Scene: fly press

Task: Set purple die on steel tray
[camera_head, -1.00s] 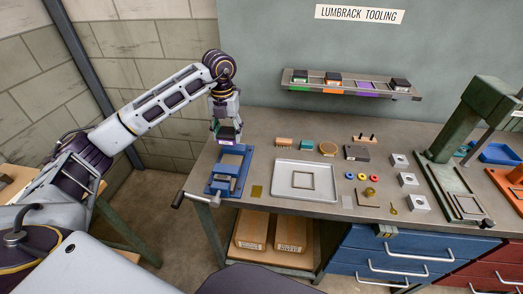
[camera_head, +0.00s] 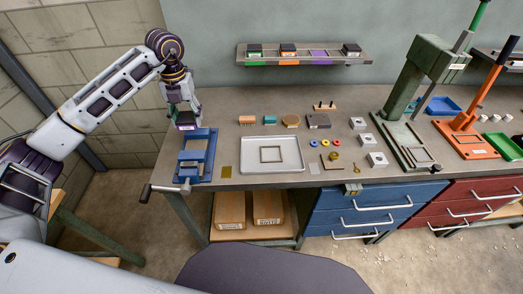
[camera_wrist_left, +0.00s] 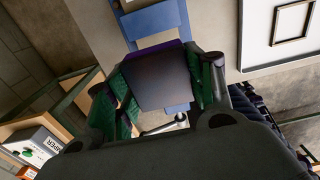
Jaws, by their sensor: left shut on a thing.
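The purple die (camera_head: 187,127) is a dark block with a purple edge. My left gripper (camera_head: 184,114) is shut on it and holds it over the blue vise (camera_head: 196,160) at the left end of the bench. In the left wrist view the die's dark face (camera_wrist_left: 158,78) sits between the green-padded fingers, with a purple strip at its far edge. The steel tray (camera_head: 252,166) lies flat on the bench to the right of the vise, with a thin square frame outline in its middle. The tray's corner also shows in the left wrist view (camera_wrist_left: 256,48). My right gripper is out of view.
A wall shelf (camera_head: 300,56) holds dark dies by coloured labels; the purple label's place is bare. A brass plate (camera_head: 226,172) lies between vise and tray. Several small parts lie right of the tray, before a green press (camera_head: 408,90). The vise handle (camera_head: 160,187) juts over the front edge.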

